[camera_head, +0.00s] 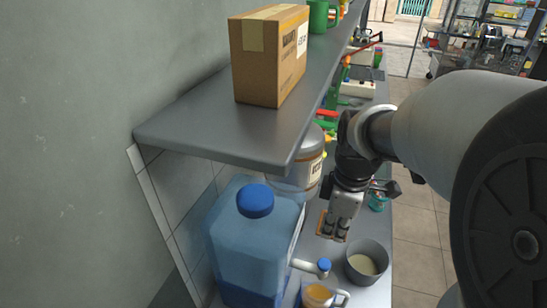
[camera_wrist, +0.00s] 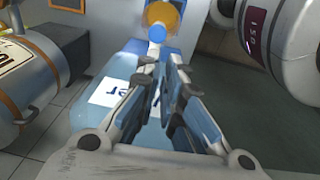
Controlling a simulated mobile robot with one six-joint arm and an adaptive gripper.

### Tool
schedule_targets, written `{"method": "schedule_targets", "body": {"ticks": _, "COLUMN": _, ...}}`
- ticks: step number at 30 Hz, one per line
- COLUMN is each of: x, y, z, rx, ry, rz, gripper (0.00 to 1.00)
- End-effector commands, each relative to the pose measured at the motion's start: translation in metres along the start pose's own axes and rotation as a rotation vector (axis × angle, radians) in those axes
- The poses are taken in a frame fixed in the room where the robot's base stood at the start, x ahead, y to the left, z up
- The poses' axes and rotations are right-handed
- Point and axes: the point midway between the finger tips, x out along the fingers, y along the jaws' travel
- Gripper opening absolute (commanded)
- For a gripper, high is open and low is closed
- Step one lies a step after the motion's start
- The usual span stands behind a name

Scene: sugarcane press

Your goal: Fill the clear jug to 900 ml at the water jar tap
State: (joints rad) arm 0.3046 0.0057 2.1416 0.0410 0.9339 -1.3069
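The water jar (camera_head: 250,250) is a translucent blue box with a blue cap, standing on the counter against the wall. Its tap (camera_head: 323,266) has a blue knob and points right; the knob also shows in the wrist view (camera_wrist: 157,34). A small see-through vessel (camera_head: 318,294) with a handle and an orange-looking inside, apparently the clear jug, stands just below the tap, cut by the frame. Its water level cannot be read. My gripper (camera_wrist: 165,80) has its fingertips close together with nothing seen between them. It is apart from the tap, behind it in the head view.
A grey pot (camera_head: 367,272) with pale contents stands right of the tap. A steel container (camera_head: 297,180) is behind the jar. A shelf (camera_head: 215,135) with a cardboard box (camera_head: 268,75) overhangs the counter. A small wooden holder (camera_head: 332,236) sits below my gripper.

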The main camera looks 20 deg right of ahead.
Motion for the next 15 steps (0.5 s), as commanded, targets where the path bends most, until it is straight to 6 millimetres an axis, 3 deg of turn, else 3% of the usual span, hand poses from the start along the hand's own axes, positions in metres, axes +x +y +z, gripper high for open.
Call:
{"method": "schedule_targets", "body": {"ticks": 5, "x": 0.014, "y": -0.001, "z": 0.000, "rx": 0.000, "ry": -0.001, "rz": -0.003, "gripper": 0.00}}
{"method": "schedule_targets", "body": {"ticks": 15, "x": 0.085, "y": -0.002, "z": 0.000, "rx": 0.001, "ry": -0.001, "rz": -0.005, "gripper": 0.00}}
